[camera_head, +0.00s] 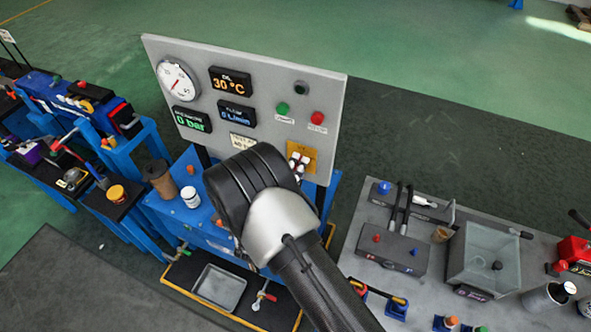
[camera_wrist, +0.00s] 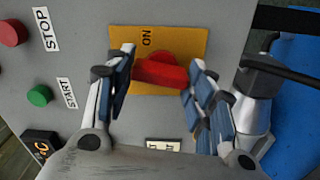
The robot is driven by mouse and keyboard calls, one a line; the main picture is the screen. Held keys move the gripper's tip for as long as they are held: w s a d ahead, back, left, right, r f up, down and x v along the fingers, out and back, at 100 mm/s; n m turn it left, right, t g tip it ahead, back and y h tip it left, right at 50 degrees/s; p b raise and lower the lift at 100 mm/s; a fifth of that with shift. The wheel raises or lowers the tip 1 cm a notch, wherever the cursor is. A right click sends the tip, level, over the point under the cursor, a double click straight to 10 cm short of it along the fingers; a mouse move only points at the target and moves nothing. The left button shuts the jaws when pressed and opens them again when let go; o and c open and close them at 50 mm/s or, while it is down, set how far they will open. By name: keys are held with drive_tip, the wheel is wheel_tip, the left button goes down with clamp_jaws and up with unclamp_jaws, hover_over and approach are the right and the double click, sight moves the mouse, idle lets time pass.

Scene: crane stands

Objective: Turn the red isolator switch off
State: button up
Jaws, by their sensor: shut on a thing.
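The red isolator switch (camera_wrist: 161,71) is a red handle on a yellow plate (camera_wrist: 188,40). In the wrist view its handle lies roughly crosswise, with the word ON printed above it. My gripper (camera_wrist: 160,79) has a finger on each side of the handle and is shut on it. In the head view the yellow plate (camera_head: 311,153) is at the lower right of the grey panel (camera_head: 330,100). My gripper (camera_head: 299,161) is in front of it there, and the red handle cannot be made out.
A green START button (camera_head: 282,108) and a red STOP button (camera_head: 317,118) are on the same panel, close to the switch. A gauge (camera_head: 177,81) and several displays are to the left. A grey bench (camera_head: 350,262) with tools and a clear tank stands at the right.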

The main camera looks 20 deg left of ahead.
drive_tip(key=shift+n, duration=1.1)
drive_tip(key=o, duration=1.1)
drive_tip(key=shift+c, duration=0.2)
drive_tip(key=s+a, duration=0.1)
drive_tip(key=s, duration=1.1)
